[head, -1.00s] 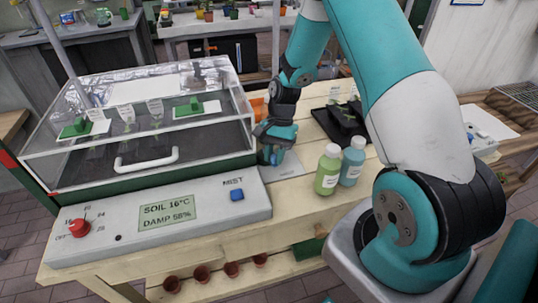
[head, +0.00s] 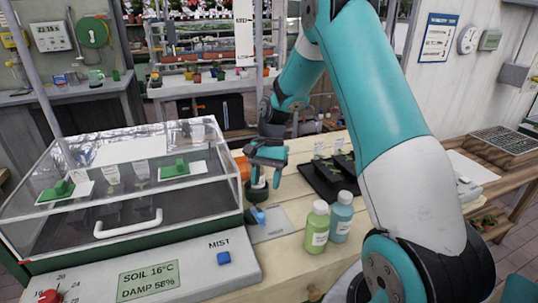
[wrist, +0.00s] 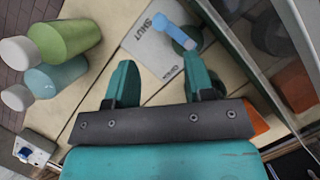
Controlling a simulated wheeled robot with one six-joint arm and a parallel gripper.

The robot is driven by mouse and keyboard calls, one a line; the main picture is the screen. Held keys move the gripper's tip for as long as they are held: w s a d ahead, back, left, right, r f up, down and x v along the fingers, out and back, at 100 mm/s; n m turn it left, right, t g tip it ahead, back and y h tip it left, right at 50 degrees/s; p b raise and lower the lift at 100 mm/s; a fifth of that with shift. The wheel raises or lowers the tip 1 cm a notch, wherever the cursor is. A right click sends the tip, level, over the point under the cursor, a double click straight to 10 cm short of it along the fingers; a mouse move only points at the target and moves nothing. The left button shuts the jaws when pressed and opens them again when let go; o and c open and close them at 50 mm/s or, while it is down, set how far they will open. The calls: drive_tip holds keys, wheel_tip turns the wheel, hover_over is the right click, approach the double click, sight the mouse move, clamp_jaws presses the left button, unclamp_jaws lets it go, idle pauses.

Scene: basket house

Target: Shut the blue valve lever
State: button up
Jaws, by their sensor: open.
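The blue valve lever (head: 258,215) sits low on its dark green round base beside a grey plate (head: 272,228), next to the glass-topped case. In the wrist view the lever (wrist: 175,36) lies at the top, its free end close beside the word SHUT on the plate (wrist: 143,45). The word OPEN is nearer my fingers. My gripper (head: 267,178) is above and behind the lever, apart from it. In the wrist view my gripper (wrist: 160,70) has its two teal fingers spread, with nothing between them.
The glass-topped case (head: 110,190) with a white handle stands to the left. Green (head: 317,228) and teal (head: 341,217) bottles stand to the right. A black tray (head: 325,180) lies behind them. An orange object (head: 243,168) is behind my gripper.

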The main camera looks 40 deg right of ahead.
drive_tip(key=v, duration=0.7)
drive_tip(key=shift+r, duration=0.3)
drive_tip(key=shift+d, duration=0.1)
